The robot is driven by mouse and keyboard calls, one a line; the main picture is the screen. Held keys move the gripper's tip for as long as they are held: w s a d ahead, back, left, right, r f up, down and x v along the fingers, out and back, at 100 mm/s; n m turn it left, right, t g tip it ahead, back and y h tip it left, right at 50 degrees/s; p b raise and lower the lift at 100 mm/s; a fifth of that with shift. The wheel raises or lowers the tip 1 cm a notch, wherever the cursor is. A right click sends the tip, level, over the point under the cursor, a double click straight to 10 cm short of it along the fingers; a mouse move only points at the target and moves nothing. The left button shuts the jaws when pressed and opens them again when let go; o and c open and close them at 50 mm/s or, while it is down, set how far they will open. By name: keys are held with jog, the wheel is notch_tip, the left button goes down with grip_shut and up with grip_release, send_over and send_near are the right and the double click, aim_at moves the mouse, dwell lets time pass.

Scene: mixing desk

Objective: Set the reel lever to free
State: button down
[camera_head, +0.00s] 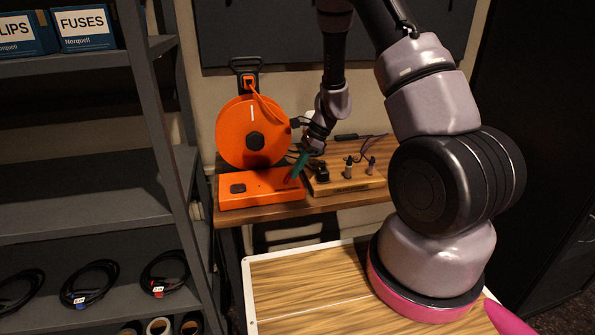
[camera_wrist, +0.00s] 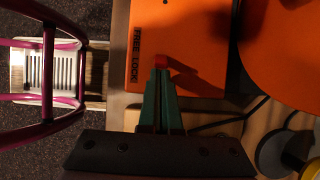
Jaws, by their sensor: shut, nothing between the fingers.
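The orange cable reel (camera_head: 253,132) stands upright on an orange base box (camera_head: 262,188) on the wooden desk. In the wrist view the base (camera_wrist: 180,25) carries the dark printed words FREE and LOCK, with FREE at the upper end. A small red piece (camera_wrist: 161,62), seemingly the lever's tip, shows at my fingertips beside LOCK; the rest of the lever is hidden. My gripper (camera_head: 293,177) has green fingers, over the right end of the base. In the wrist view my gripper (camera_wrist: 162,72) is shut and empty, its tips at or touching the red piece.
A wooden block with several plugs (camera_head: 346,180) stands close to the right of the base. Dark cables run behind my gripper. A grey shelf (camera_head: 95,190) with boxes and coiled cables stands at the left. The desk's front edge is close to the base.

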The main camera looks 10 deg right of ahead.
aim_at(288, 174)
jog(key=shift+a+r+h, duration=0.25)
jog(key=shift+a+h, duration=0.1)
jog(key=shift+h, duration=0.3)
jog(key=shift+a+r+h, duration=0.2)
jog(key=shift+a+h, duration=0.15)
jog(key=shift+h, duration=0.3)
jog(key=shift+a+r+h, duration=0.2)
jog(key=shift+a+h, duration=0.4)
jog(key=shift+h, duration=0.7)
jog(key=shift+r, duration=0.1)
jog(key=shift+r, duration=0.7)
jog(key=shift+r, duration=0.1)
